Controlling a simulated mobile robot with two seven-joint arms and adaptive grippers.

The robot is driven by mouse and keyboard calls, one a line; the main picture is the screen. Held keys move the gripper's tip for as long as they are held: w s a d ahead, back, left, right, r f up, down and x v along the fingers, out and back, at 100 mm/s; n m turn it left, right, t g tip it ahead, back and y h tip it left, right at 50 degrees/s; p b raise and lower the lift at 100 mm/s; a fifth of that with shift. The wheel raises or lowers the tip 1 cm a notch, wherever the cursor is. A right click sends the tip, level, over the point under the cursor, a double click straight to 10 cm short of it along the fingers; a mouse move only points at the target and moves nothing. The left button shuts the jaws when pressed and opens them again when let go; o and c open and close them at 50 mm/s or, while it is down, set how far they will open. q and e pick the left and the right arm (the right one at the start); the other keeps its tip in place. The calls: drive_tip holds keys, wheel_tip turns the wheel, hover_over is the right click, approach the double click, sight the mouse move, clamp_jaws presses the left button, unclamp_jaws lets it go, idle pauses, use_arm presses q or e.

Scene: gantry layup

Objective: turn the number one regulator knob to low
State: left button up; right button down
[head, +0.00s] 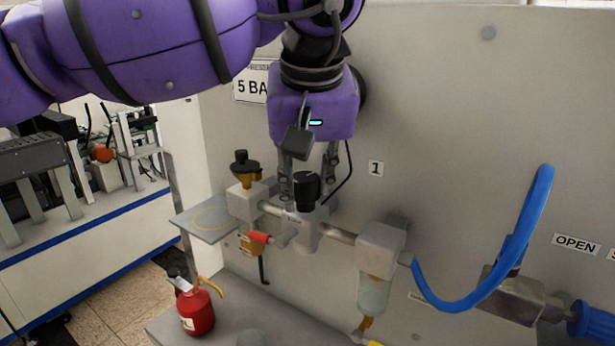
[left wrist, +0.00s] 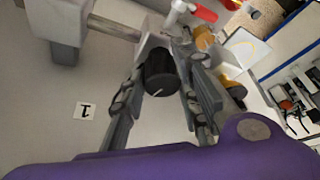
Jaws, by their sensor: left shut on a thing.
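The black regulator knob (head: 306,188) sits on top of a grey regulator block (head: 304,230) on the wall panel, beside a label reading 1 (head: 376,168). In the left wrist view the knob (left wrist: 161,74) shows a white pointer line and lies between the two fingers. My left gripper (head: 307,185) comes down from above and is shut on the knob. In the left wrist view the gripper fingers (left wrist: 160,85) stand on either side of it. My right gripper is not in view. No low mark can be read on the regulator.
A red-handled valve (head: 258,237) and a brass fitting with a black cap (head: 245,168) sit left of the regulator. A filter bowl (head: 374,292) and blue hose (head: 480,300) are to the right. A red oil can (head: 196,311) stands below left.

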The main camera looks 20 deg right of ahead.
use_arm(q)
drive_tip(key=shift+s+d+r+n+p, duration=0.15)
drive_tip(key=shift+r+n+p, duration=0.15)
drive_tip(key=shift+p, duration=0.15)
drive_tip(key=shift+f+n+y, duration=0.1)
drive_tip(key=shift+n+y, duration=0.2)
drive_tip(key=shift+f, duration=0.25)
drive_tip(key=o, duration=1.1)
drive_tip(key=v, duration=1.2)
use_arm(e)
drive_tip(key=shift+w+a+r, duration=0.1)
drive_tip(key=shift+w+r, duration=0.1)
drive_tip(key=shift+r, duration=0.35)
